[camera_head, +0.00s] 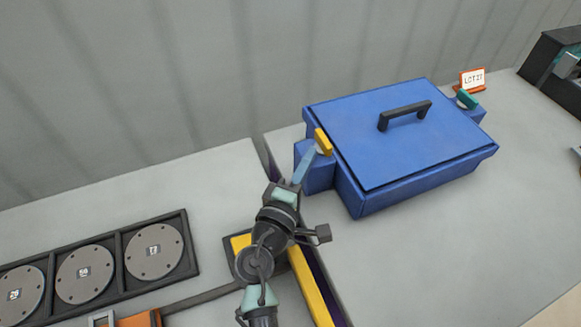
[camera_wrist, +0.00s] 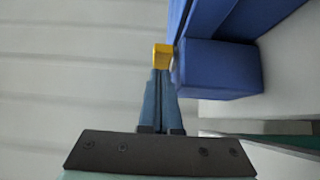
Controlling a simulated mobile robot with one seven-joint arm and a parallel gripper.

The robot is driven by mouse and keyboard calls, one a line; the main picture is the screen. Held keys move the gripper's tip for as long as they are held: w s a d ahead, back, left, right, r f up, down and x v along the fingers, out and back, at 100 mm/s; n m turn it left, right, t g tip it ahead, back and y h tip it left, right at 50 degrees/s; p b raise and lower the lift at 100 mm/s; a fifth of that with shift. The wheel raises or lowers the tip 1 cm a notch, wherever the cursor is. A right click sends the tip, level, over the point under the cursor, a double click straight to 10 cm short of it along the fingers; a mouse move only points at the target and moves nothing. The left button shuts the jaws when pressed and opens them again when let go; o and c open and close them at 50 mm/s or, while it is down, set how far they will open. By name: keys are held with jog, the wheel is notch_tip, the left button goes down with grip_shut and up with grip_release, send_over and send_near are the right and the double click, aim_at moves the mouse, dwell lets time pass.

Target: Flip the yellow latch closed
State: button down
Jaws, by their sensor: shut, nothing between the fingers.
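The yellow latch (camera_head: 323,141) stands upright on a small block at the left side of the blue box (camera_head: 375,184). In the wrist view the latch (camera_wrist: 162,56) lies just beyond my fingertips, beside the blue block (camera_wrist: 218,70). My gripper (camera_head: 312,152) is shut and empty, its blue-grey fingers together. The fingertips (camera_wrist: 161,72) are at the latch, touching or very close; I cannot tell which. The box's lid with a black handle (camera_head: 405,114) is down. A teal latch (camera_head: 467,99) is on the box's right side.
An orange sign (camera_head: 472,80) stands behind the box. A black tray (camera_head: 190,225) with several grey discs lies at the left. A yellow-edged gap (camera_head: 312,288) runs between the grey tables below my arm.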

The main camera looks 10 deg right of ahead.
jog(key=shift+w+d, duration=0.1)
jog(key=shift+d, duration=0.55)
